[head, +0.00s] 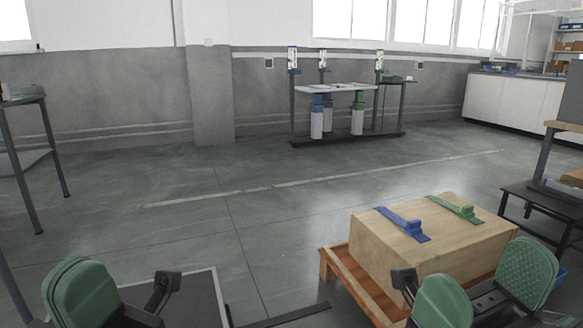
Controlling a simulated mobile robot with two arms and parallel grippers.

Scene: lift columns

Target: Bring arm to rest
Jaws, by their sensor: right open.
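My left gripper (80,292) is low at the left edge of the head view. Its green pads overlap in the picture, so any gap between them is hidden. No object shows at its pads. My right gripper (484,288) is low at the right, with its two green pads apart and nothing visible between them. It is in front of the near right part of a wooden box (400,248); I cannot tell whether it touches the box.
The box sits on an orange-brown wooden stand (334,264), with a blue bracket (405,222) and a green bracket (456,207) on top. A dark table (30,150) stands at left, a dark bench (545,196) at right. A rack of columns (335,90) is far back. The middle floor is clear.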

